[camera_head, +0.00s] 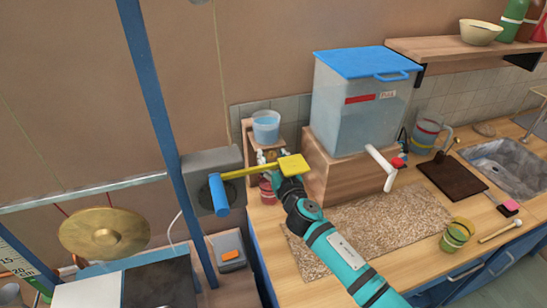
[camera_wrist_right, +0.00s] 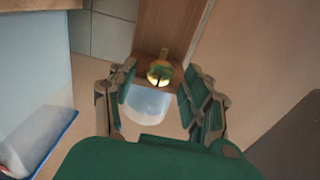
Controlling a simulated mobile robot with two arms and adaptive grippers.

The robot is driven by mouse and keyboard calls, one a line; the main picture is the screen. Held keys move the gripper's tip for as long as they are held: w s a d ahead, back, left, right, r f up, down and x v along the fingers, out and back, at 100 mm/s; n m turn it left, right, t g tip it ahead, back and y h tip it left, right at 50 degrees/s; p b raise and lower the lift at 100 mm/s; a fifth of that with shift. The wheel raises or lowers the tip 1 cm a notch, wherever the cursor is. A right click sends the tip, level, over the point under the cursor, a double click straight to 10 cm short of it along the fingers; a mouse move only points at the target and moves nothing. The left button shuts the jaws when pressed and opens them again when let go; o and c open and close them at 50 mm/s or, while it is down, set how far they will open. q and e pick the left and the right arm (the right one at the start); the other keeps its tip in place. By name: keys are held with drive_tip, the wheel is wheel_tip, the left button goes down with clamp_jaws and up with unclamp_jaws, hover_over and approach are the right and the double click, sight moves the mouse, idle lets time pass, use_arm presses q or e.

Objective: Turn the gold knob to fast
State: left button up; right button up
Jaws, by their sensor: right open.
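The gold knob (camera_wrist_right: 160,72) is round and shiny in the right wrist view, set on a narrow wooden board (camera_wrist_right: 165,35). My right gripper (camera_wrist_right: 158,78) is open, with one finger on each side of the knob in that view. I see no finger clearly touching it. In the head view my right gripper (camera_head: 283,178) is at the wooden stand (camera_head: 249,140), partly hidden by a yellow paddle (camera_head: 292,164). The knob is not clear there, and no "fast" mark is legible. My left gripper is not in view.
A light-blue cup (camera_head: 266,126) sits on the stand. A clear tank with a blue lid (camera_head: 365,62) stands on a wooden block (camera_head: 340,178) just right of my gripper. A gold gong (camera_head: 104,233) hangs at left. A speckled mat (camera_head: 375,222) lies on the counter.

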drive_tip(key=shift+c, duration=0.4)
clamp_jaws()
drive_tip(key=n, duration=0.2)
drive_tip(key=shift+f+n+b, duration=0.1)
drive_tip(key=shift+n+b, duration=0.2)
drive_tip(key=shift+n, duration=2.2)
drive_tip(key=shift+o, duration=0.4)
unclamp_jaws()
